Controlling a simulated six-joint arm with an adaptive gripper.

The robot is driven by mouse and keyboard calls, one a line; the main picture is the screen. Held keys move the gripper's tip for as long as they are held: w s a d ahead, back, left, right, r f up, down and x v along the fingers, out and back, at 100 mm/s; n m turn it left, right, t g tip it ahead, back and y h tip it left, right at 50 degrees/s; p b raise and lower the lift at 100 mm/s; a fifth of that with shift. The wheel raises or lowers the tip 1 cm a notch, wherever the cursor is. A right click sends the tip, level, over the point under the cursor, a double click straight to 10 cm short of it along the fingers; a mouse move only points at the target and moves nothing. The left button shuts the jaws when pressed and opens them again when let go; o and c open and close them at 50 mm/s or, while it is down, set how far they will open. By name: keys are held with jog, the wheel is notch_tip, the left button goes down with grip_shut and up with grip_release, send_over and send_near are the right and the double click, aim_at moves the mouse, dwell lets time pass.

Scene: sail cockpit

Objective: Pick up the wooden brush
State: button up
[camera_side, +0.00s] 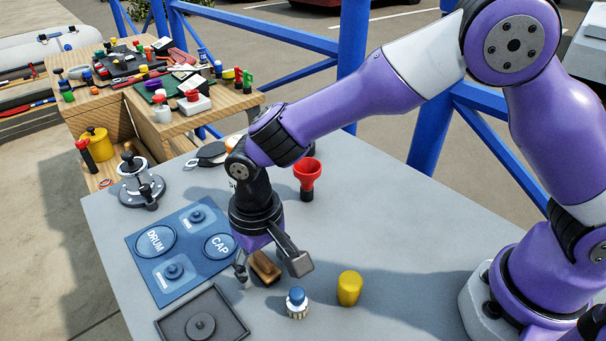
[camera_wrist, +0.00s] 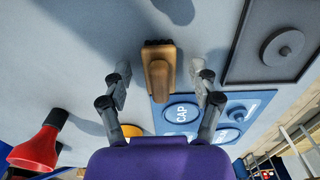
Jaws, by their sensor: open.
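The wooden brush (camera_side: 265,267) lies on the grey table, just right of the blue mat, in the side view. In the wrist view the wooden brush (camera_wrist: 158,72) shows as a brown block with dark bristles at its far end. My gripper (camera_side: 271,266) is over the brush, with one finger on each side of it in the picture. In the wrist view my gripper (camera_wrist: 161,82) is open, its fingers well apart with gaps to the brush on both sides. Nothing is held. Whether the fingertips are down at the brush's height I cannot tell.
The blue mat (camera_side: 187,232) marked DRUM and CAP lies left of the brush. A dark tray (camera_side: 222,302) with a round part sits in front of it. A blue-topped bottle (camera_side: 297,303) and a yellow cup (camera_side: 349,288) stand close right. A red funnel (camera_side: 307,175) stands behind.

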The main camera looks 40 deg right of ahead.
grip_shut()
jog(key=shift+r, duration=0.1)
